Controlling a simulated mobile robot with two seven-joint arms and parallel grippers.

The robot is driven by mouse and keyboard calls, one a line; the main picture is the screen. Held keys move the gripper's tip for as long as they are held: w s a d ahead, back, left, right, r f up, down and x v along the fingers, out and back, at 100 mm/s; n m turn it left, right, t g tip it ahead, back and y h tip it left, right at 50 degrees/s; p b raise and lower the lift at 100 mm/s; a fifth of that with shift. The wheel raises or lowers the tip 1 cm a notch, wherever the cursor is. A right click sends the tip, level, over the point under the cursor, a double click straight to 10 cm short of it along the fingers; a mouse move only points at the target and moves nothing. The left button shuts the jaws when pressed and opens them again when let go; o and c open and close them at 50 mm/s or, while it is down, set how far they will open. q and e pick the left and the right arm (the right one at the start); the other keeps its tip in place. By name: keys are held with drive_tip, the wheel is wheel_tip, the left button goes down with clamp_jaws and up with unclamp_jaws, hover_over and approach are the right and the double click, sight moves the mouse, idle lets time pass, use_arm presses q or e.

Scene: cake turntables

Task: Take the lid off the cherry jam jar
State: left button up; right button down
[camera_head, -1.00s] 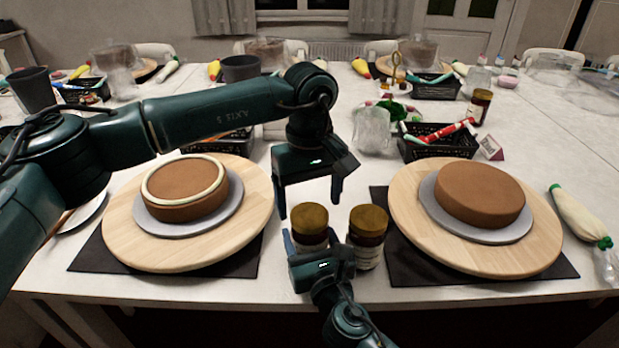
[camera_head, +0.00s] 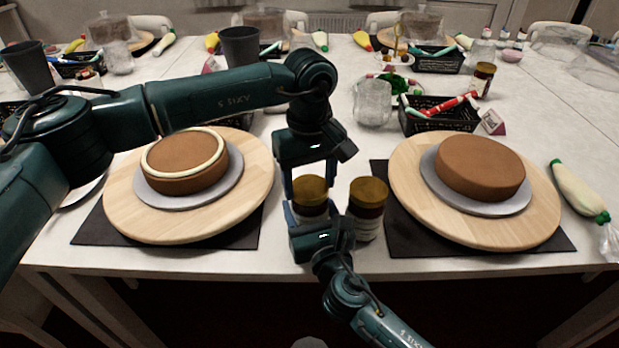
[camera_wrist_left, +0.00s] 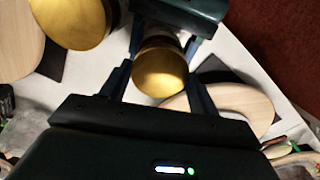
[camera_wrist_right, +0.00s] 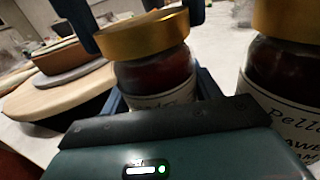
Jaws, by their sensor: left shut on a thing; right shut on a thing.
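The held jar (camera_head: 312,211), dark with a white label and gold lid (camera_head: 310,188), stands between two cake turntables. Its label is mostly hidden. My right gripper (camera_head: 309,222) is shut around its body from the front; the right wrist view shows the jar body (camera_wrist_right: 155,80) upright between the fingers. My left gripper (camera_head: 308,183) comes from above and is shut on the gold lid, which the left wrist view shows between its fingers (camera_wrist_left: 160,72). The lid sits on the jar. A second gold-lidded jar (camera_head: 366,211) stands close to the right; its label partly reads "AWBE".
A left wooden turntable (camera_head: 125,222) bears a cake with a cream ring; a right one (camera_head: 535,229) bears a plain cake. The table's front edge is near.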

use_arm(q)
drive_tip(key=shift+c, duration=0.9)
drive_tip(key=n, duration=2.3)
drive_tip(key=shift+r+n, duration=0.1)
drive_tip(key=shift+n, duration=0.3)
drive_tip(key=n, duration=0.4)
use_arm(e)
drive_tip(key=shift+f, duration=0.1)
use_arm(q)
drive_tip(key=n, duration=0.4)
drive_tip(key=shift+n, duration=0.3)
